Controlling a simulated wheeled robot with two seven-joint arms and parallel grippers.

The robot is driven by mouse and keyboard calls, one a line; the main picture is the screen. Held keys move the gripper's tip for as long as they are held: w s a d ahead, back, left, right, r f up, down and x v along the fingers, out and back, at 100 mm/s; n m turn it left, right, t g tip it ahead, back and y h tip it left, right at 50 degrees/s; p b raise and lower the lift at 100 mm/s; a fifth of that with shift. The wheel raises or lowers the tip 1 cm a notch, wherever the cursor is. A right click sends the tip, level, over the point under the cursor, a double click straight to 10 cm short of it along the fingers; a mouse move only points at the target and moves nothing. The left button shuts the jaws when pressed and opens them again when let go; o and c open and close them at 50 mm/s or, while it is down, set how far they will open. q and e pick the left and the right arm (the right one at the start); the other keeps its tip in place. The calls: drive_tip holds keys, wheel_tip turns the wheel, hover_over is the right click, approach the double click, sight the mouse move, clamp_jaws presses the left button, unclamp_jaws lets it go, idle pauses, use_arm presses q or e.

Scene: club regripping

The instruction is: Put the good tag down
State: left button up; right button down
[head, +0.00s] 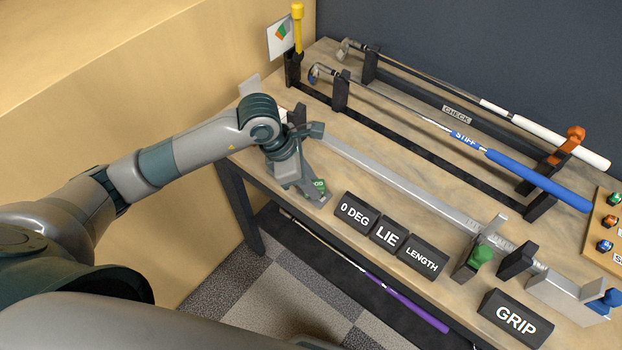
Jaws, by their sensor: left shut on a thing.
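My left gripper (312,194) reaches in from the left and points down near the front left edge of the workbench (345,170). It is shut on a small green tag (319,185), the good tag, with pale letters only partly readable. The fingers hide most of the tag. I cannot tell whether the tag touches the bench top. My right gripper is out of view.
Black blocks lettered 0 DEG (354,212), LIE (387,235) and LENGTH (423,258) stand right of the gripper. A long metal ruler (400,185) runs behind them. Two clubs, one with a blue grip (540,181), lie on racks behind. A purple-gripped club (405,302) lies below the bench.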

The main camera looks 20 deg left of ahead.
use_arm(q)
drive_tip(key=shift+f, duration=0.2)
drive_tip(key=shift+f, duration=0.15)
drive_tip(key=o, duration=1)
drive_tip(key=shift+r, duration=0.25)
drive_tip(key=shift+a+r+b, duration=0.15)
drive_tip(key=shift+r+b, duration=0.05)
drive_tip(key=shift+b, duration=0.1)
drive_tip(key=shift+b+v, duration=2.05)
drive_tip(key=shift+v, duration=3.7)
